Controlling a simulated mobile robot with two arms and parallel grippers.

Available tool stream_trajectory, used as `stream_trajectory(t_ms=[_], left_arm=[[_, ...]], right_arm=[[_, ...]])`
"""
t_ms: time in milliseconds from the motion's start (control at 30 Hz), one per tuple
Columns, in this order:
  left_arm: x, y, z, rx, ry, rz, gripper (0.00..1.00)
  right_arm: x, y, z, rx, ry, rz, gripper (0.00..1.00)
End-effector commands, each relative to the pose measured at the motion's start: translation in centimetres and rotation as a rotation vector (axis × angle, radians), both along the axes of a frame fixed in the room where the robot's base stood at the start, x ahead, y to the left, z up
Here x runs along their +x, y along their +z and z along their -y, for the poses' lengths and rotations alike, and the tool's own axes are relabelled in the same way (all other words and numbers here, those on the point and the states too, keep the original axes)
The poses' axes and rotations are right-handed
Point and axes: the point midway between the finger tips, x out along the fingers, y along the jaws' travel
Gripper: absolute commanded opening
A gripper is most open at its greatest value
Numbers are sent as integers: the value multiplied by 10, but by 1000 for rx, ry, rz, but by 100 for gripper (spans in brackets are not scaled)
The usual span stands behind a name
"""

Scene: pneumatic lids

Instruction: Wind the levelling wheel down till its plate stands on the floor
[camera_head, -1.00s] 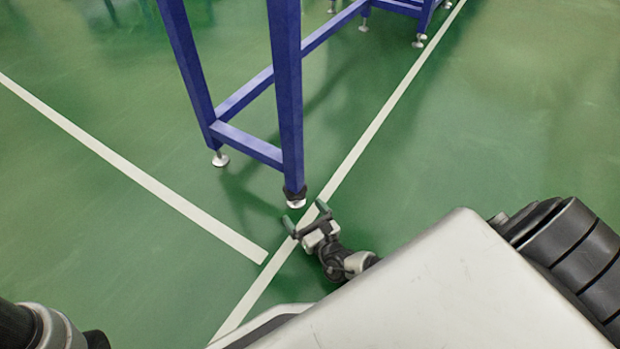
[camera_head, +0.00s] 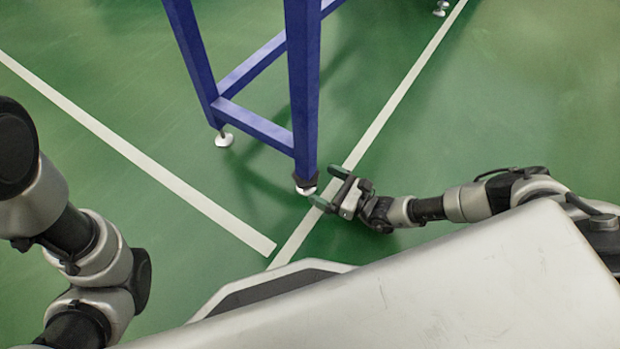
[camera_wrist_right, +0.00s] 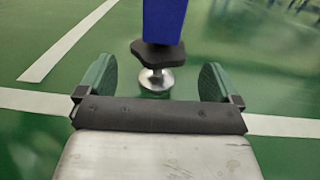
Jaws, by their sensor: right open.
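The levelling wheel (camera_head: 305,181) is a dark knob at the lower end of the near blue table leg (camera_head: 303,90). Below it is a pale round plate (camera_head: 306,190) close to the floor; I cannot tell whether it touches. In the right wrist view the dark wheel (camera_wrist_right: 157,55) sits above a short stem and the shiny plate (camera_wrist_right: 156,80). My right gripper (camera_head: 330,187) is low by the floor, just right of the foot, open and empty. Its green fingers (camera_wrist_right: 157,70) appear either side of the foot in the wrist view, with the wheel ahead, not gripped. My left gripper is out of view.
Another table foot (camera_head: 224,140) stands farther back at left, joined by a blue crossbar (camera_head: 255,125). A white floor line (camera_head: 400,95) runs past the near foot. Open green floor (camera_head: 530,90) lies to the right. My left arm shows at left.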

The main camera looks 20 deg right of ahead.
Motion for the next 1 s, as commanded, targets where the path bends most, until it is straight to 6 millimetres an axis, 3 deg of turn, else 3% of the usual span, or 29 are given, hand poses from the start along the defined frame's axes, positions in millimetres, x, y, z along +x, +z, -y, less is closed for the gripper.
stream_trajectory(t_ms=[33,300,667,1000], left_arm=[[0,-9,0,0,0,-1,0],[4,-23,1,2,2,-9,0],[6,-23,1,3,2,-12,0],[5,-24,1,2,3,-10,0]], right_arm=[[8,-4,-7,3,0,3,94],[34,-2,-30,1,-1,1,94],[39,0,-34,0,-1,0,94],[39,0,-34,0,-1,0,45]])
